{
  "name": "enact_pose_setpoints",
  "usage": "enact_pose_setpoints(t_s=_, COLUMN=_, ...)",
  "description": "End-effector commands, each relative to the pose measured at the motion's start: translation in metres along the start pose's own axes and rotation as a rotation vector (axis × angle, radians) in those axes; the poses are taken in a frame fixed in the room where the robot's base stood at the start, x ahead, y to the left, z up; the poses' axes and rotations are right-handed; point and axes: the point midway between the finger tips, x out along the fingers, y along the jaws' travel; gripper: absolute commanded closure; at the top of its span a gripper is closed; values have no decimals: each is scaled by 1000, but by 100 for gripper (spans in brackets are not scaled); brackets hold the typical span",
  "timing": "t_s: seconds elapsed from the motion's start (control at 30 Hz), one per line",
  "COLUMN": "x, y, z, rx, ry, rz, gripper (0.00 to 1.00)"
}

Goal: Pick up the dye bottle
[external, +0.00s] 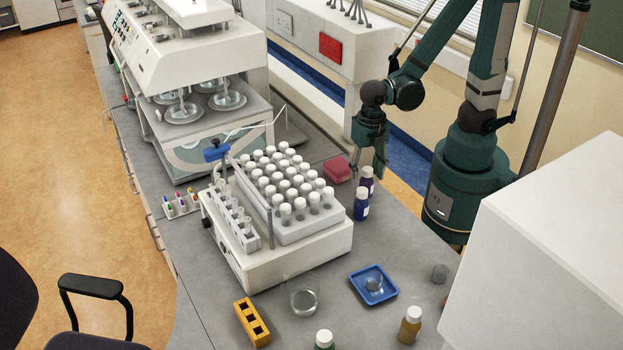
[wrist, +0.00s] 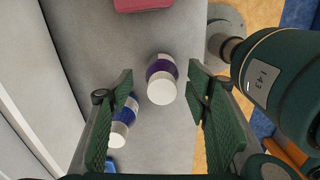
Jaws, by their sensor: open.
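Two small white-capped dark bottles stand side by side near the bench's right edge. One is purple (external: 367,182), the other blue (external: 361,206); which is the dye bottle I cannot tell. My gripper (external: 367,168) is open and points down over the purple bottle. In the wrist view, the purple bottle (wrist: 162,70) appears in the gap between the open fingers of my gripper (wrist: 160,78), with no clear contact. The blue bottle (wrist: 125,116) shows beyond the left finger, partly covered by it.
A red box (external: 337,169) lies just left of the bottles. A rack of white-capped vials (external: 316,226) on a white instrument stands farther left. A blue tray (external: 386,291) with a small glass dish, an amber bottle (external: 410,328) and a yellow block (external: 252,323) are toward the front.

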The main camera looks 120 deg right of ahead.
Motion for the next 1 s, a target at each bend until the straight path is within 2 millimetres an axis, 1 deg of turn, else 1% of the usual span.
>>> enact_pose_setpoints(t_s=0.17, x=10, y=-1, z=-1, rx=0, ry=0, rz=0, gripper=52)
enact_pose_setpoints(t_s=0.6, x=43, y=-2, z=-2, rx=0, ry=0, rz=0, gripper=52)
enact_pose_setpoints(t_s=0.8, x=50, y=-3, z=-2, rx=0, ry=0, rz=0, gripper=52)
enact_pose_setpoints(t_s=1.0, x=50, y=-3, z=-2, rx=0, ry=0, rz=0, gripper=52)
